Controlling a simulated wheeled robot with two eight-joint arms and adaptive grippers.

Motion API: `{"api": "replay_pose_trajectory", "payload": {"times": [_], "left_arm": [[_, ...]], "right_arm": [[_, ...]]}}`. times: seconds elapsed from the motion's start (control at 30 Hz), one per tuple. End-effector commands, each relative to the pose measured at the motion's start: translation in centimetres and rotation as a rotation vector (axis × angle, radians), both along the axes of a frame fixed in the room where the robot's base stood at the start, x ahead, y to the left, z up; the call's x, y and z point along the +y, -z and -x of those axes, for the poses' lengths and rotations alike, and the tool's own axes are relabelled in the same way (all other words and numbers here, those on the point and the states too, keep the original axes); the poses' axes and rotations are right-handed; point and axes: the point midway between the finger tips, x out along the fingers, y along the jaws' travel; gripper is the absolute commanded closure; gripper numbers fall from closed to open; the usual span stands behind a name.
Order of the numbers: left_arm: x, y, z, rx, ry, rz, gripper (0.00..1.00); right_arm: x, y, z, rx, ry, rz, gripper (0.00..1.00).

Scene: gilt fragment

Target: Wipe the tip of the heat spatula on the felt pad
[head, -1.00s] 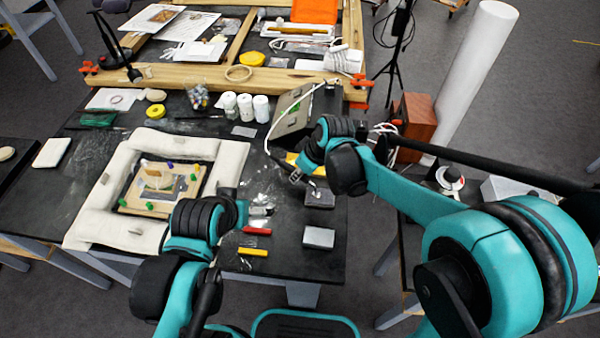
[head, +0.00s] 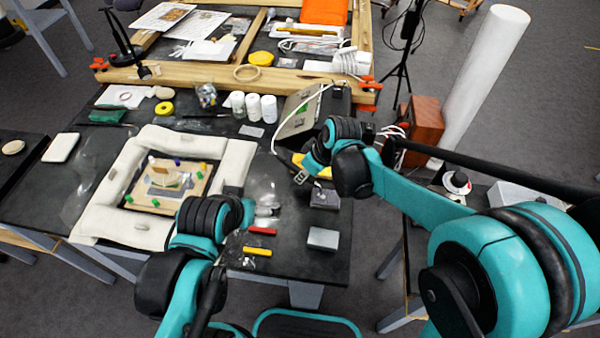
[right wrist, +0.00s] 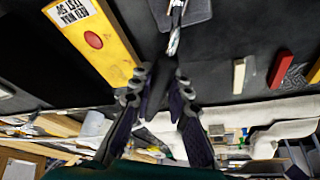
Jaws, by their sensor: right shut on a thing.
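My right gripper (head: 301,174) reaches down at the right side of the black table, beside a dark grey square pad (head: 324,199), which looks like the felt pad. In the right wrist view its fingers (right wrist: 158,105) are shut on the heat spatula, whose grip is mostly hidden. The slim metal spatula tip (right wrist: 174,40) points toward the pad (right wrist: 196,10) at the top edge. I cannot tell whether the tip touches the pad or hovers over it. My left arm rises at the bottom centre; its gripper fingers are hidden behind the wrist.
A yellow unit with a red button (right wrist: 93,40) lies close to the right fingers. A white padded frame (head: 118,185) holds the fragment at left.

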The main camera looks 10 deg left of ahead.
Motion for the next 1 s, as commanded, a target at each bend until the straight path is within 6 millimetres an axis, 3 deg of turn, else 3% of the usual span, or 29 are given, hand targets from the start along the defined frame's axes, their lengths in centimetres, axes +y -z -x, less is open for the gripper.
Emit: {"api": "replay_pose_trajectory", "payload": {"times": [1.0], "left_arm": [[0.0, -0.1, 0.0, 0.0, 0.0, 0.0, 0.0]], "right_arm": [[-2.4, 0.0, 0.0, 0.001, 0.0, 0.0, 1.0]]}}
